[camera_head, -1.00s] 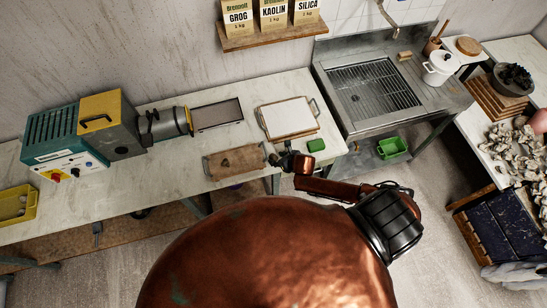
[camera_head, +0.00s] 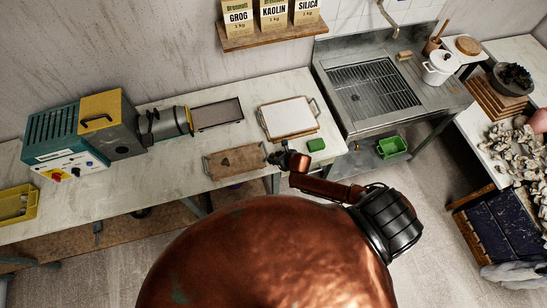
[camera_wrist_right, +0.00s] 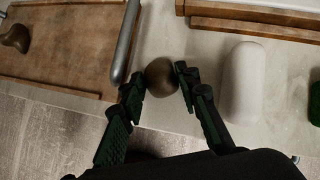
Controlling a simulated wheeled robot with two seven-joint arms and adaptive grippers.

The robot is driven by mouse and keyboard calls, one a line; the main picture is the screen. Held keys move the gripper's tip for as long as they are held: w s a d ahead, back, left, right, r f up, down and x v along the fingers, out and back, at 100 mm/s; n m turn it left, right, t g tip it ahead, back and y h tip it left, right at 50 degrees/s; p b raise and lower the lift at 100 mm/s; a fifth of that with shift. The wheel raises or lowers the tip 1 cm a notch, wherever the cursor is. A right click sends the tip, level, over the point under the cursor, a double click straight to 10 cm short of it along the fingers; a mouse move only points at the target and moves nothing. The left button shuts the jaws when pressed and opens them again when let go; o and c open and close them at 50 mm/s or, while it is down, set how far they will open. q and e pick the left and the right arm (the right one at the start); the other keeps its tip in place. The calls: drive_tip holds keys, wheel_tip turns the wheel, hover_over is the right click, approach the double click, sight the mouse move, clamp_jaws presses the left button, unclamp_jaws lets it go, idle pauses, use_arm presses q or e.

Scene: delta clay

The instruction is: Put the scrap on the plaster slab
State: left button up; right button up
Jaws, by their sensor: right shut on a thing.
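My right gripper (camera_head: 279,156) is at the front edge of the bench, just right of the wooden board (camera_head: 210,166). In the right wrist view my right gripper (camera_wrist_right: 160,82) is shut on a brown rounded lump, the scrap (camera_wrist_right: 161,74). Whether the lump touches the bench I cannot tell. The white plaster slab (camera_head: 289,117) lies on a handled wooden tray behind the gripper. Another brown lump (camera_head: 226,161) sits on the board; it also shows in the right wrist view (camera_wrist_right: 15,38). My left gripper is out of view.
A white rounded block (camera_wrist_right: 243,82) lies just right of the gripper in the wrist view. A green block (camera_head: 317,145) is on the bench to the right. A machine (camera_head: 85,131) stands at the left, with a grey tray (camera_head: 217,114) beside it. A sink (camera_head: 375,87) is at the right.

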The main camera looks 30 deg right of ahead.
clamp_jaws()
drive_tip(key=shift+r, duration=0.1)
